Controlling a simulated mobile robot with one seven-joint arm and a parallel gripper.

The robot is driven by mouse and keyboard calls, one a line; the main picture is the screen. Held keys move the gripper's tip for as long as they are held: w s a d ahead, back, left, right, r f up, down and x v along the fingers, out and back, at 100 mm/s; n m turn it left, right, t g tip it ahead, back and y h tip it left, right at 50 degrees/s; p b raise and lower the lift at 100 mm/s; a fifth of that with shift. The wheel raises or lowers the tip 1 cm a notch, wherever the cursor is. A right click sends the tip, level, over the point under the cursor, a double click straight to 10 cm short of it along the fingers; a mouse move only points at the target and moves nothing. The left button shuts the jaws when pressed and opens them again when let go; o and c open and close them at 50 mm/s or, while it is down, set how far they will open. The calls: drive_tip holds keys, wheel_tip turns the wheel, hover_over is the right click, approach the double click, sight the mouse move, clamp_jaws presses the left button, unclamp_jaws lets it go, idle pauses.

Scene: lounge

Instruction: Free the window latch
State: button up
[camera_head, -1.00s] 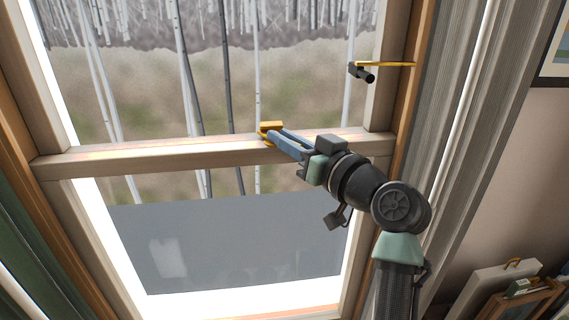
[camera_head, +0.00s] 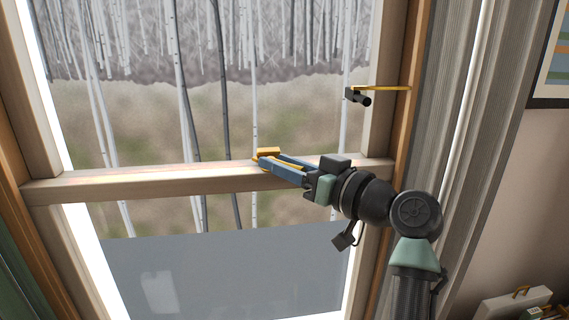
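The brass window latch (camera_head: 268,152) sits on the pale wooden middle rail (camera_head: 140,182) of the window. My gripper (camera_head: 277,165) reaches in from the right, its blue fingers at the latch and just above the rail. A thin yellow strip shows between the fingers, perhaps part of the latch. The fingers stand a little apart there, but I cannot tell whether they press on it. The fingers hide the right side of the latch.
A yellow bar with a dark fitting (camera_head: 357,96) juts from the right window frame, above my arm. A grey curtain (camera_head: 448,130) hangs to the right. A framed picture (camera_head: 557,60) and a pale case (camera_head: 515,305) are further right. Glass lies behind the rail.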

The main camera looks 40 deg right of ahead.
drive_tip(key=shift+d, duration=0.1)
drive_tip(key=shift+s+d, duration=0.1)
drive_tip(key=shift+s, duration=0.45)
drive_tip(key=s+d+b, duration=0.1)
drive_tip(key=s+b, duration=0.2)
drive_tip(key=s, duration=0.9)
drive_tip(key=shift+b, duration=0.3)
drive_tip(key=shift+c, duration=0.2)
